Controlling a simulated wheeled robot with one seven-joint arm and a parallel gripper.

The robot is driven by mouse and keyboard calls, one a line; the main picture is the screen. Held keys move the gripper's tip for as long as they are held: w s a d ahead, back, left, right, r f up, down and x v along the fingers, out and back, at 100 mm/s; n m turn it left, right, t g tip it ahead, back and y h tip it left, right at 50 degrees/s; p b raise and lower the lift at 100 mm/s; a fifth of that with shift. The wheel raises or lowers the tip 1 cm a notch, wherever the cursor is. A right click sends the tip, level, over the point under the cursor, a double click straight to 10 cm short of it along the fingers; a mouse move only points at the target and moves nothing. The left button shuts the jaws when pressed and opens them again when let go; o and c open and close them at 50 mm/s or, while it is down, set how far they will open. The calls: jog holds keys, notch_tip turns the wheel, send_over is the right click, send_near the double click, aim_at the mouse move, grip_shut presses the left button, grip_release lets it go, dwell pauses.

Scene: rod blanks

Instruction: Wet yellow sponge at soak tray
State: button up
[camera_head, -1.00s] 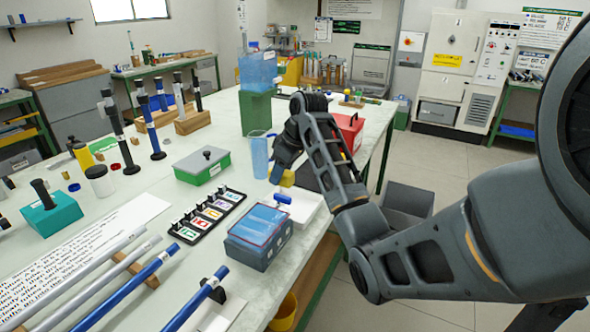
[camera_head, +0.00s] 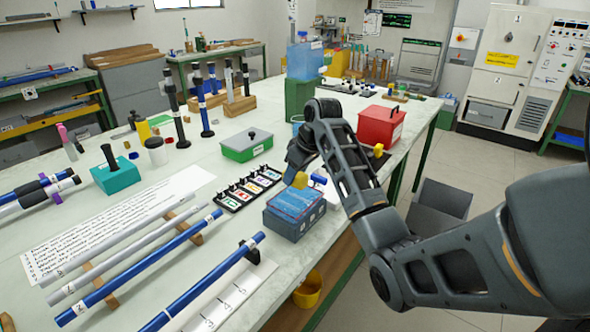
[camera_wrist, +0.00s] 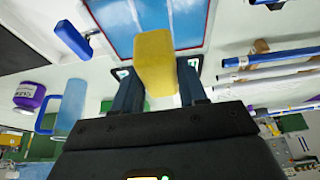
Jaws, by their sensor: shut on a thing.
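The yellow sponge (camera_head: 299,180) is held in my gripper (camera_head: 298,168), near the blue soak tray (camera_head: 293,226) at the bench's right edge. In the head view the sponge overlaps the tray's far edge. In the wrist view my gripper (camera_wrist: 158,88) is shut on the sponge (camera_wrist: 155,60), with one dark finger on each side. The sponge there lies in front of the tray's blue surface (camera_wrist: 118,28), which has a thin red line along its edge. I cannot tell whether the sponge touches that surface.
A red box (camera_head: 381,126) is farther back, right of my arm. Blue and grey rods (camera_head: 140,268) lie at the front left. A blue-handled tool (camera_wrist: 72,40) is close by.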

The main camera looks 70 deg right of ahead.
notch_tip(320, 180, down, 3)
jog(key=shift+r+b, duration=0.2)
jog(key=shift+b, duration=0.9)
jog(key=shift+f+b, duration=0.65)
jog(key=shift+f, duration=1.4)
jog(key=shift+f, duration=0.1)
notch_tip(320, 180, up, 5)
jog(key=p, duration=0.5)
jog(key=shift+r, duration=0.85)
jog(key=shift+r, duration=0.1)
jog(key=shift+r, duration=1.9)
